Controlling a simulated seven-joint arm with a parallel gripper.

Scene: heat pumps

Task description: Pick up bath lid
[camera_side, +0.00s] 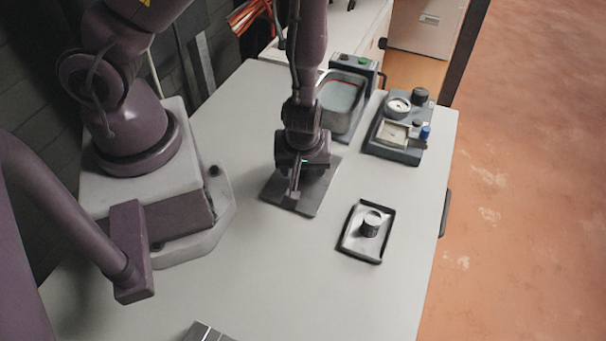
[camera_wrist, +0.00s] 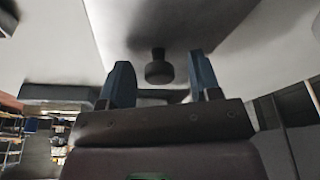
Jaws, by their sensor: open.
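The bath lid (camera_side: 320,192) is a flat dark grey plate lying on the light table, partly hidden by my gripper (camera_side: 294,188), which points down over it. In the wrist view the lid (camera_wrist: 180,20) shows with a short dark knob (camera_wrist: 158,70). My gripper (camera_wrist: 161,62) is open. Its two blue-grey fingers appear on either side of the knob, with visible gaps. I cannot tell whether the fingertips are at knob depth. The bath (camera_side: 341,96), an open container with greenish liquid, stands behind the lid.
A device with a round dial (camera_side: 396,137) stands right of the bath. A small tray (camera_side: 352,246) with a dark-topped cylinder (camera_side: 372,223) sits at front right. A grey block (camera_side: 206,332) is at the near edge. The table's front middle is clear.

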